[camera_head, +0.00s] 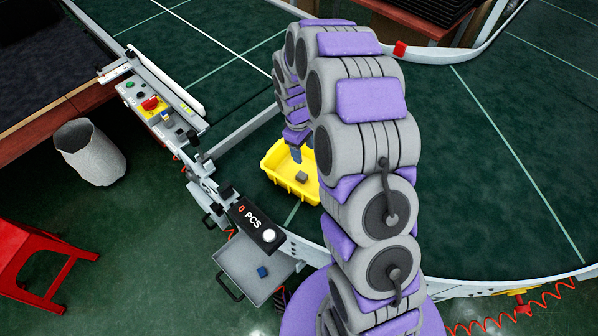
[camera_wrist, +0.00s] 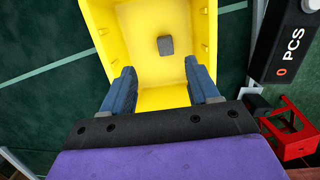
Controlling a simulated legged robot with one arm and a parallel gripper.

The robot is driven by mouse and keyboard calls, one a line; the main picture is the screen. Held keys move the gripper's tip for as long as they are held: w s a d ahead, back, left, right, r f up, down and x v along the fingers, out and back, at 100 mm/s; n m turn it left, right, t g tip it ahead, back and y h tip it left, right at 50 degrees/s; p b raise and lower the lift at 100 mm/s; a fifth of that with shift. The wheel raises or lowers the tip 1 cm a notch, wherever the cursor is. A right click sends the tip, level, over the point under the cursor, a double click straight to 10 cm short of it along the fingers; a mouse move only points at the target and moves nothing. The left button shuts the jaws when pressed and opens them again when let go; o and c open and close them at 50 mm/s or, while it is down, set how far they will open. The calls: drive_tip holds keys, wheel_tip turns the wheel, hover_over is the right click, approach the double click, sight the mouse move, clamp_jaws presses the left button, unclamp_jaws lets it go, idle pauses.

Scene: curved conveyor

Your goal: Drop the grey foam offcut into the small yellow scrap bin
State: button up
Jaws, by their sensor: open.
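The small yellow scrap bin (camera_head: 276,168) stands on the green conveyor belt, left of my arm in the head view. The grey foam offcut (camera_head: 301,177) lies inside it on the bin floor. In the wrist view the offcut (camera_wrist: 165,46) rests on the floor of the yellow bin (camera_wrist: 203,32), apart from my fingers. My gripper (camera_wrist: 164,88) is open and empty, its two blue fingers spread over the near end of the bin. In the head view my gripper (camera_head: 303,152) is partly hidden by my own arm.
A counter box marked PCS (camera_head: 256,222) stands at the conveyor's edge near the bin. A grey tray (camera_head: 250,268) with a small blue block (camera_head: 262,271) sits below it. A control panel (camera_head: 150,105), a grey waste basket (camera_head: 90,152) and a red stool (camera_head: 38,250) are at left.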

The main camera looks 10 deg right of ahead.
drive_tip(key=shift+w+r+p, duration=0.7)
drive_tip(key=shift+r+p, duration=0.15)
drive_tip(key=shift+r, duration=5.05)
drive_tip(key=s+d+r+m, duration=0.1)
drive_tip(key=s+r+m, duration=0.1)
drive_tip(key=s+r, duration=0.4)
drive_tip(key=s+r+m, duration=0.1)
drive_tip(key=s+r, duration=0.3)
drive_tip(key=s, duration=0.5)
drive_tip(key=s+r+m+y, duration=0.1)
drive_tip(key=s+m, duration=0.4)
drive_tip(key=s, duration=1.6)
drive_tip(key=shift+s+d+r+m+g, duration=0.2)
drive_tip(key=shift+r+m+g, duration=0.1)
drive_tip(key=shift+r, duration=0.1)
